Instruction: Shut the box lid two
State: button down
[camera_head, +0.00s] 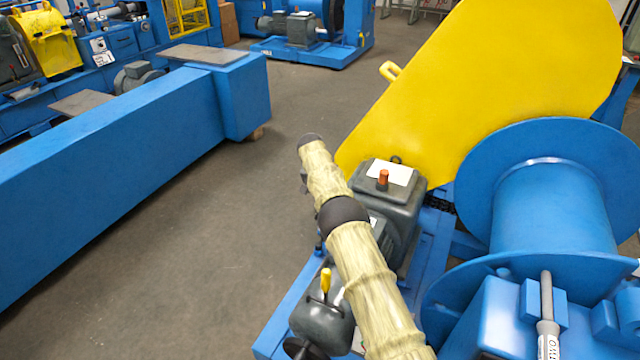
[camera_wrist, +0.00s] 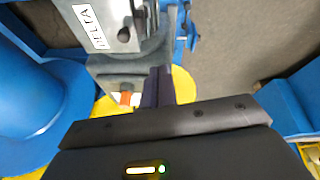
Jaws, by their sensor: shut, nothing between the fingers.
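A large yellow cover (camera_head: 490,85) stands raised and tilted behind the grey gearbox, with a yellow loop handle (camera_head: 390,72) on its upper left edge. A bit of dark chain shows below it. I take it for the box lid; no number is readable on it. Yellow also shows behind the gearbox in the wrist view (camera_wrist: 108,104). My gripper (camera_wrist: 158,88) is shut and empty, its dark fingers close together in front of the gearbox. In the head view, my arm reaches up past the gearbox's left side; its far end is below and left of the handle, apart from it.
The grey gearbox (camera_head: 405,205) has an orange plug (camera_head: 383,177) on top. A blue spool (camera_head: 555,205) stands at right, near a grey lever marked TWO (camera_head: 547,330). A yellow-tipped knob (camera_head: 326,280) is lower left. A long blue beam (camera_head: 120,165) lies left; grey floor (camera_head: 235,220) between is clear.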

jog(key=shift+a+r+p, duration=0.3)
jog(key=shift+a+r, duration=0.2)
jog(key=shift+a, duration=0.35)
